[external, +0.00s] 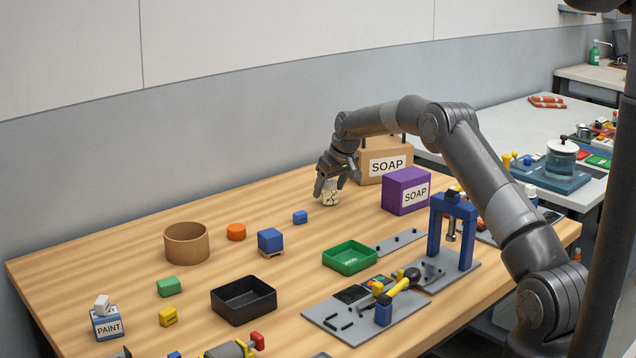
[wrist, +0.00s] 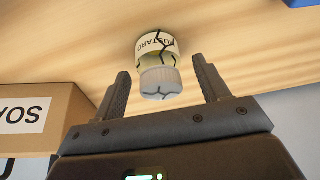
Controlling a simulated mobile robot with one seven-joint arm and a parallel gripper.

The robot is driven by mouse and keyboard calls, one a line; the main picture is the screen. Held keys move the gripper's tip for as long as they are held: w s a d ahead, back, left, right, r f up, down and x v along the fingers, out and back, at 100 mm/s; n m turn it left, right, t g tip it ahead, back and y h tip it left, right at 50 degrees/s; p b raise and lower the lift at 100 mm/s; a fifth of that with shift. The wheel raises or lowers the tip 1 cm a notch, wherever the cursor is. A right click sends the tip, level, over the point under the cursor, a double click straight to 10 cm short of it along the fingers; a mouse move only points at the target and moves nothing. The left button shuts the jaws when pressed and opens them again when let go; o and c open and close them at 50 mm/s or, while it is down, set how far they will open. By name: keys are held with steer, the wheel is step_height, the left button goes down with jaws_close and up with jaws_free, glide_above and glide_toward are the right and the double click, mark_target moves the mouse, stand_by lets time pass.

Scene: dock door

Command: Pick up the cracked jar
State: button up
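The cracked jar (external: 329,192) stands on the wooden table near the wall, left of the cardboard soap box. In the wrist view the jar (wrist: 157,65) has a pale label reading MUSTARD, dark crack lines and a grey-white lid. My gripper (external: 335,187) is right at the jar, above and around its upper part in the external view. In the wrist view my gripper's two fingers (wrist: 162,85) are spread wide, one on each side of the lid, with a visible gap on both sides. The fingers partly hide the jar in the external view.
A cardboard SOAP box (external: 377,164) and a purple SOAP box (external: 406,191) stand right of the jar. A small blue block (external: 300,217) lies in front of it. A green tray (external: 350,256) and black tray (external: 243,300) sit nearer.

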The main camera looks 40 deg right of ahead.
steer(key=c, duration=1)
steer(key=shift+c, duration=0.2)
steer(key=shift+r, duration=0.15)
